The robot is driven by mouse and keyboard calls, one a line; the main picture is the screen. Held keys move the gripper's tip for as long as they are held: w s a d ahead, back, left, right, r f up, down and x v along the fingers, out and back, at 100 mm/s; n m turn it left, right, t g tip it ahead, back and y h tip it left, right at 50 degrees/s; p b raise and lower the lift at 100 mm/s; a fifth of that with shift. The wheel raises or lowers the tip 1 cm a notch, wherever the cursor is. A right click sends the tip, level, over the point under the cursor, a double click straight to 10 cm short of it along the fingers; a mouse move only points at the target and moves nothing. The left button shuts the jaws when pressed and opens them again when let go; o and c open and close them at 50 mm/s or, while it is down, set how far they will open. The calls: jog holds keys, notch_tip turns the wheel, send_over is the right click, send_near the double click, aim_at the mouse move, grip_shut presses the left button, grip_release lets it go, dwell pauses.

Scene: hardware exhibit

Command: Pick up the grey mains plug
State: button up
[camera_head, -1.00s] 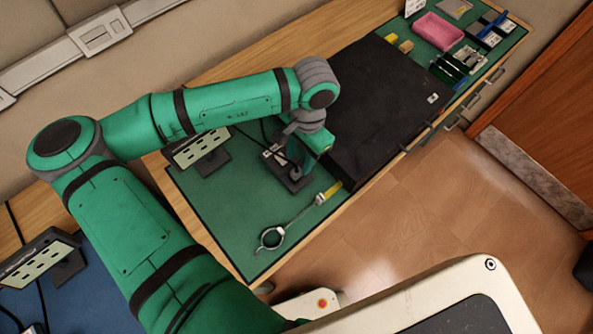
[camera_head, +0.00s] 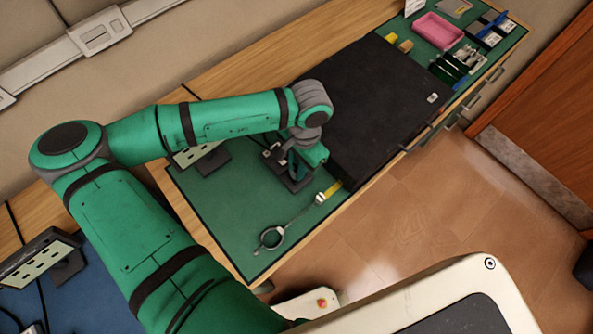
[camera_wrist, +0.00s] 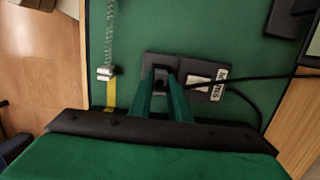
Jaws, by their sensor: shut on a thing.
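The grey mains plug (camera_wrist: 160,82) shows only as a small dark shape between my fingertips in the wrist view. My gripper (camera_wrist: 161,92) is shut on it, one green finger on each side. A dark base plate (camera_wrist: 152,62) lies under the plug, and I cannot tell whether the plug is clear of it. A tag lettered "MAINS" (camera_wrist: 222,86) is just to the right. In the head view my gripper (camera_head: 298,170) is low over the dark plate (camera_head: 293,184) on the green mat, and my wrist hides the plug.
A large black slab (camera_head: 375,95) lies right of my gripper. A ring-ended tool with a yellow tip (camera_head: 271,238) lies in front. A socket panel (camera_head: 200,152) stands to the left. Black cables (camera_wrist: 265,78) run right in the wrist view. The mat (camera_head: 225,205) is clear left of the plate.

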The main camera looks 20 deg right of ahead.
jog(key=shift+r, duration=0.75)
jog(key=s+d+r, duration=0.6)
jog(key=s+r, duration=0.5)
jog(key=s, duration=0.1)
jog(key=shift+s+r, duration=0.3)
jog(key=shift+s, duration=0.05)
